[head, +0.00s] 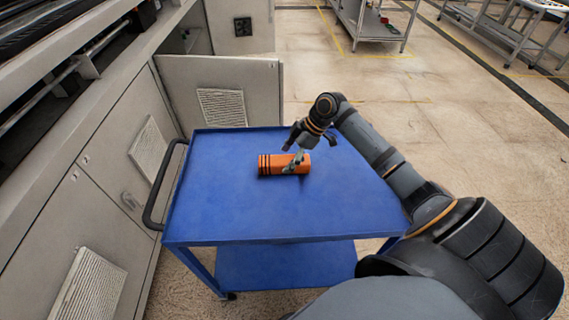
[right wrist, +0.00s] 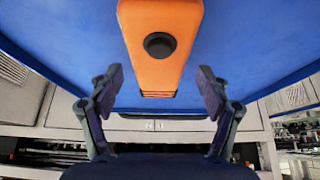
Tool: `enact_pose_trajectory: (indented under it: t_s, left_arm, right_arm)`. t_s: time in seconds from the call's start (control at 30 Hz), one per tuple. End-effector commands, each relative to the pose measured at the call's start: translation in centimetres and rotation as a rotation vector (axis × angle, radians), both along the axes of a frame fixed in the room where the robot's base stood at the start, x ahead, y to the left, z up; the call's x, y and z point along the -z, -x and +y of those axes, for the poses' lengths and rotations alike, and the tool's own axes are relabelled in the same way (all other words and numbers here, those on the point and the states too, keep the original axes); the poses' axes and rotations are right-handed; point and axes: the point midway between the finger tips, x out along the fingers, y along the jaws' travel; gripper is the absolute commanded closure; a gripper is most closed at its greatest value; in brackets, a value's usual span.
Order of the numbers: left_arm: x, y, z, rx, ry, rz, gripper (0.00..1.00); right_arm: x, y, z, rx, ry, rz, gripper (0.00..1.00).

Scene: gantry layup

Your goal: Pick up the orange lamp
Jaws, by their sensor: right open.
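The orange lamp (head: 280,164) lies on its side on the blue cart top, with dark bands at its left end. In the right wrist view the lamp (right wrist: 160,62) shows a round black spot on its face and sits between the two fingers' lines, at the top of the picture. My right gripper (head: 294,166) is right over the lamp's right part in the head view. It is open, and in the right wrist view its fingers (right wrist: 159,90) stand apart on either side with nothing clamped. Whether a finger touches the lamp cannot be told. My left gripper is not in view.
The blue cart (head: 240,215) has a clear top around the lamp and a lower shelf. Its black handle (head: 161,187) is on the left, close to grey machine cabinets (head: 105,150). An open cabinet door (head: 225,90) stands behind the cart. Open floor lies beyond.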

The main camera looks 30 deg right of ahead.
Motion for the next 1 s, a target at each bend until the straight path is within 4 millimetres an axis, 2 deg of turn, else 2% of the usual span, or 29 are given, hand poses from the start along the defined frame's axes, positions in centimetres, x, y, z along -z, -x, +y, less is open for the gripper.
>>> enact_pose_trajectory:
  t_s: [0.13, 0.37, 0.47, 0.87, 1.0]
  left_arm:
    - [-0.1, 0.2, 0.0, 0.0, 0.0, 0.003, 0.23]
    - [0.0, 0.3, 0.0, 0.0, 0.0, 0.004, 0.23]
    - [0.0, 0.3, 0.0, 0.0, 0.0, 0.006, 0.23]
    - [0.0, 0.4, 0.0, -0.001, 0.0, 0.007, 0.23]
    - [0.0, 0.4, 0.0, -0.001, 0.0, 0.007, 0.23]
  right_arm:
    - [1.6, -0.5, 0.9, 0.0, -0.002, 0.0, 0.23]
    - [1.9, -0.6, 0.9, 0.0, 0.001, 0.0, 0.23]
    - [1.9, -0.6, 0.9, 0.0, 0.001, 0.0, 0.33]
    - [1.9, -0.5, 0.9, 0.0, 0.001, 0.0, 0.88]
    - [1.8, -0.6, 0.9, 0.0, 0.001, -0.001, 0.89]
